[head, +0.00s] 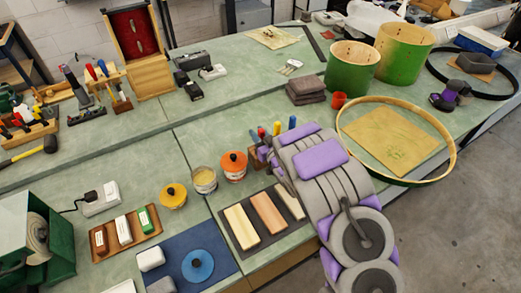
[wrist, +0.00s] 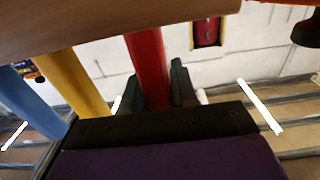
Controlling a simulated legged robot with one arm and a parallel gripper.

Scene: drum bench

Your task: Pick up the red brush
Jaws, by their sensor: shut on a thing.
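The red brush (wrist: 147,65) has a red handle that shows between the dark finger pads of my gripper (wrist: 152,88) in the wrist view. My gripper is shut on this handle. A yellow handle (wrist: 84,75) and a blue handle (wrist: 30,95) stand to its left, apart from the fingers. In the head view, the red handle (head: 277,128) rises among other coloured handles just beyond my gripper (head: 272,163). A wooden brush holder (head: 258,156) is partly hidden behind my gripper. The brush's lower end is hidden.
An orange-lidded jar (head: 233,166) and an open jar (head: 204,180) stand left of my gripper. Wooden blocks lie on a dark mat (head: 245,243) in front. A drum hoop (head: 449,170) lies to the right, with a small red cup (head: 338,99) near it.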

